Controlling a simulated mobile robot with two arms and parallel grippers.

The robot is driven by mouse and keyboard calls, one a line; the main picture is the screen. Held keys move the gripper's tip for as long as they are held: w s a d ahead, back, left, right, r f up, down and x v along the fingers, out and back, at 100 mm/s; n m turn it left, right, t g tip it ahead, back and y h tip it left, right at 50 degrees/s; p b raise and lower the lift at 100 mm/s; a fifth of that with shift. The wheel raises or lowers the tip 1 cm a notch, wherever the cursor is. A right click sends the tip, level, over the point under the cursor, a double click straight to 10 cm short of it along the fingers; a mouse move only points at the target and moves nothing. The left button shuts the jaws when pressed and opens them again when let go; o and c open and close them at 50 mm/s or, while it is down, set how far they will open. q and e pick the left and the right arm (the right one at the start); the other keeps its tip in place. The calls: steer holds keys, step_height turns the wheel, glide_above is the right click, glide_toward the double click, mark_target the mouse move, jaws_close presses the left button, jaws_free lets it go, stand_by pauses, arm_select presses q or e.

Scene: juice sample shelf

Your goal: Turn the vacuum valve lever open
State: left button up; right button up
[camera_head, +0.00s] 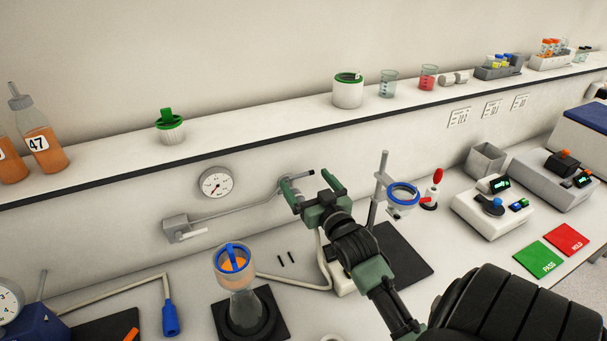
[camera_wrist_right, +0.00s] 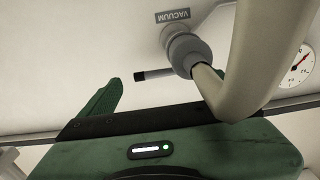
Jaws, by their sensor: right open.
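The vacuum valve lever (camera_wrist_right: 155,75) is a short grey rod with a dark tip, standing out sideways from the grey valve body (camera_wrist_right: 188,50) under a VACUUM label (camera_wrist_right: 172,15). In the head view the lever (camera_head: 298,176) shows small at the wall, just beyond my right gripper (camera_head: 306,179). The right gripper is open and empty, its fingers spread on either side of the lever's area. I cannot tell whether they touch it. A thick beige hose (camera_wrist_right: 215,90) from the valve passes close in front of one finger. My left gripper is not in view.
A filter flask (camera_head: 243,306) stands below, a stand with a blue ring (camera_head: 403,193) to the right. The shelf (camera_head: 250,139) above holds bottles and beakers.

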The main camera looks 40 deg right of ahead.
mark_target(301, 176)
steer(key=shift+w+d, duration=0.2)
steer(key=shift+w, duration=0.5)
steer(key=shift+w+d, duration=0.15)
steer(key=shift+w, duration=0.25)
steer(key=shift+s, duration=0.1)
steer(key=shift+c, duration=0.5)
steer(key=c, duration=2)
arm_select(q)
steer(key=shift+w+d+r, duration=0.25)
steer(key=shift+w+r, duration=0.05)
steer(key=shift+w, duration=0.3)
arm_select(e)
steer(key=shift+o, duration=0.2)
steer(key=shift+d, duration=0.1)
